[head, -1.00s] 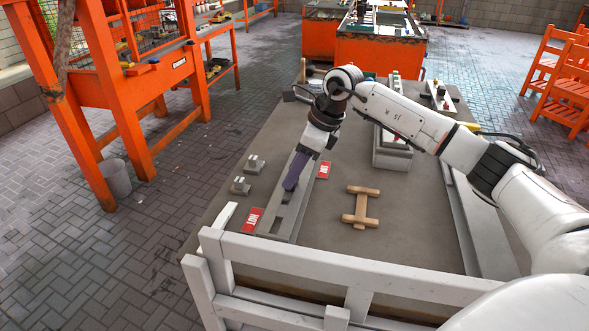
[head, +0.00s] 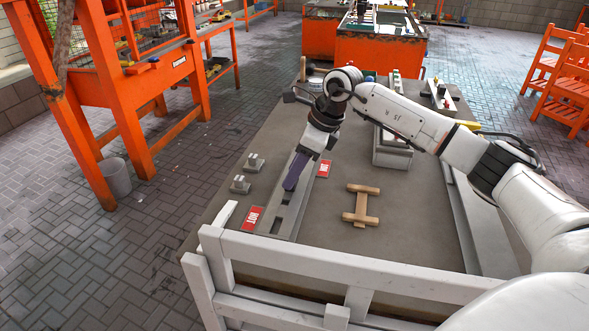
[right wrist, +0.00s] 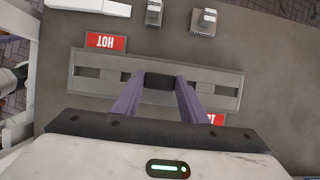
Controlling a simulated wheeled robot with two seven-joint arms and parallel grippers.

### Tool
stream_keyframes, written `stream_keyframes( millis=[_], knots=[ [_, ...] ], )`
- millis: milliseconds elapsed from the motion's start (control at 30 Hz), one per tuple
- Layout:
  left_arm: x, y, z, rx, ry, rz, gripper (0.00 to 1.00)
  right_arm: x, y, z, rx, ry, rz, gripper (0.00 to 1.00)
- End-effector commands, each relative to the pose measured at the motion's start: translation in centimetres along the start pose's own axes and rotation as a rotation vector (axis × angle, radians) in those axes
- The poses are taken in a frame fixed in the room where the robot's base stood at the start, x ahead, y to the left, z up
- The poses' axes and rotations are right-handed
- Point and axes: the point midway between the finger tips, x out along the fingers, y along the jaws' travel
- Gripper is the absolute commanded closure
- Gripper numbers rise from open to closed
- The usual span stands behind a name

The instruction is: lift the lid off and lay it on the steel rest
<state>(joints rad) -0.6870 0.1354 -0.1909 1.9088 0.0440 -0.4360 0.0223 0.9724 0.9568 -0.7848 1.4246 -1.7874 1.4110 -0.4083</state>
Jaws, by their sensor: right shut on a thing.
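A long grey metal plate with dark slots (head: 278,227) lies on the table, and it also shows in the right wrist view (right wrist: 100,100). My right gripper (head: 290,186) points down over it. In the right wrist view, its purple fingers (right wrist: 158,95) are shut on a dark block (right wrist: 160,81) at the plate's middle. I cannot tell whether this block is the lid's handle, or whether it is clear of the plate. Two small steel blocks (head: 254,162) (head: 240,184) stand left of the plate and may be the steel rest. My left gripper is out of view.
Red HOT labels (head: 252,218) (head: 323,169) lie beside the plate. A wooden H-shaped piece (head: 361,205) lies to its right. A grey box (head: 391,153) stands behind that. A white rail (head: 340,268) runs along the near edge. Bare tabletop lies around the wooden piece.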

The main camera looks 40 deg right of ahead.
Motion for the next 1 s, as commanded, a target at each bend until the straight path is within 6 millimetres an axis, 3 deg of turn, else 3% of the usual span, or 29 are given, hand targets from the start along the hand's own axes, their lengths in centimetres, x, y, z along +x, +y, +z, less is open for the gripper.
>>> stream_keyframes(
  millis=[800, 833, 933, 1000],
  knots=[
    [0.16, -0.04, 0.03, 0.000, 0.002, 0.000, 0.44, 0.30, -0.04, -0.10, 0.000, -0.003, -0.001, 1.00],
    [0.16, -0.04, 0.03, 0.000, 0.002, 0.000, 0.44, 0.30, -0.04, -0.10, 0.000, -0.002, -0.001, 0.60],
    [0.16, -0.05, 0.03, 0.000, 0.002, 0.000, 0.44, 0.31, -0.03, -0.11, 0.000, -0.002, -0.001, 0.43],
    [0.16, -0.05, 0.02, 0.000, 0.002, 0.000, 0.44, 0.33, -0.03, -0.12, 0.000, -0.002, -0.001, 0.39]
  ],
)
